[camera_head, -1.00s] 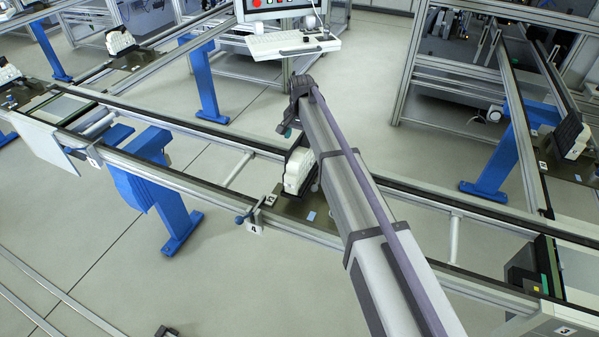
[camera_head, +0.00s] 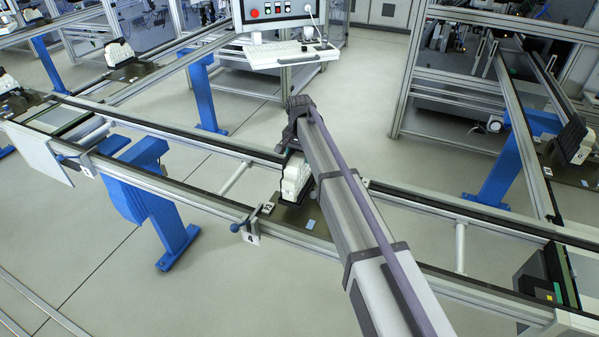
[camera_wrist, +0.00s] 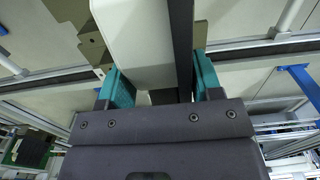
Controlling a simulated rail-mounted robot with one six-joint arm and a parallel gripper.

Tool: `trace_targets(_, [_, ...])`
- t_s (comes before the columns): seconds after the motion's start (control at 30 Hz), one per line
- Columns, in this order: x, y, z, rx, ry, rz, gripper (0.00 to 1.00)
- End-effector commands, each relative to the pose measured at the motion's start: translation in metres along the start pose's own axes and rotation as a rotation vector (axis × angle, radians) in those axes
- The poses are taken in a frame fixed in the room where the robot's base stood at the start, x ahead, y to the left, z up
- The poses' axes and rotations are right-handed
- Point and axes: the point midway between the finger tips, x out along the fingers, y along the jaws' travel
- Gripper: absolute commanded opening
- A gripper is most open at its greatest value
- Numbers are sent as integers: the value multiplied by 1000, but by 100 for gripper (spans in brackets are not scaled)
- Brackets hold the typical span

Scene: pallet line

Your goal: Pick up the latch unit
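The latch unit (camera_head: 296,178), a white body on a dark upright backing, stands on the pallet (camera_head: 290,216) on the near conveyor, partly behind my arm. My gripper (camera_wrist: 163,86) is at its upper end. In the wrist view its two teal fingers are apart, one on each side of the unit. The white body (camera_wrist: 140,40) lies by the left finger and the black backing (camera_wrist: 181,45) by the right finger. I cannot tell whether the fingers press on it. The fingertips are mostly hidden in the head view.
Conveyor rails (camera_head: 190,188) run to both sides of the pallet. A blue-knobbed clamp (camera_head: 247,222) sits at the near rail. Behind stands a console with a keyboard (camera_head: 278,54). Another pallet with a white unit (camera_head: 577,145) is at right.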

Motion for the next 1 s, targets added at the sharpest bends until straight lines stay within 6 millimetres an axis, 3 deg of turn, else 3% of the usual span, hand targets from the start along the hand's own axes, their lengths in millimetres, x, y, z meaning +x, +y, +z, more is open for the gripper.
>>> trace_targets(0.07, [0,0,0,0,0,0,52])
trace_targets(0.57, [0,0,0,0,0,0,4])
trace_targets(0.83, [-5,0,0,0,0,0,4])
trace_targets(1.0, [-36,0,0,0,0,0,4])
